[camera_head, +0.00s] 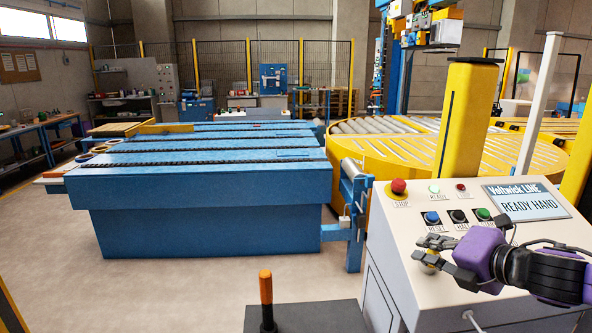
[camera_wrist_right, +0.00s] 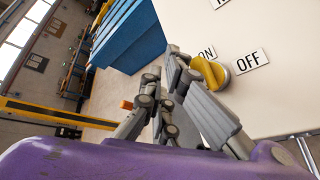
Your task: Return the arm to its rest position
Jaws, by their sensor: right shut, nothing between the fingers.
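My right gripper (camera_head: 432,247) comes in from the right in the head view, with a purple body and grey fingers. It is shut and empty in front of the sloped face of the control console (camera_head: 400,236). The fingers are close to a yellow rotary knob (camera_head: 428,266) and partly cover it. In the right wrist view the knob (camera_wrist_right: 210,73) sits beside the grey fingers (camera_wrist_right: 171,72), between the ON and OFF labels. I cannot tell whether fingers and knob touch. My left gripper is not in view.
A blue conveyor (camera_head: 200,205) and a yellow roller turntable (camera_head: 385,150) lie beyond. The floor at left is clear.

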